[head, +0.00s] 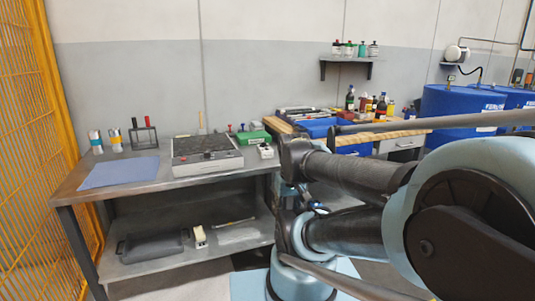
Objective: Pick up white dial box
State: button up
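A small white box (265,151) with a dark top detail stands on the metal table, at its right end beside the large grey box. It may be the white dial box, but the dial is too small to make out. Another small off-white box (200,237) stands on the lower shelf. My arm fills the right side of the head view, in front of the table's right end. I cannot make out my gripper's fingers.
The metal table (82,192) holds a blue sheet (120,172), a large grey box (206,157), a green box (253,137) and bottles. A dark tray (153,246) lies on the lower shelf. A yellow fence (40,130) stands left; blue drums (450,105) stand right.

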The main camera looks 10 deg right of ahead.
aim_at(263, 154)
jog(key=u, duration=0.05)
jog(key=k, duration=1.05)
jog(key=z, duration=0.65)
jog(key=i, duration=1.65)
jog(key=z, duration=0.05)
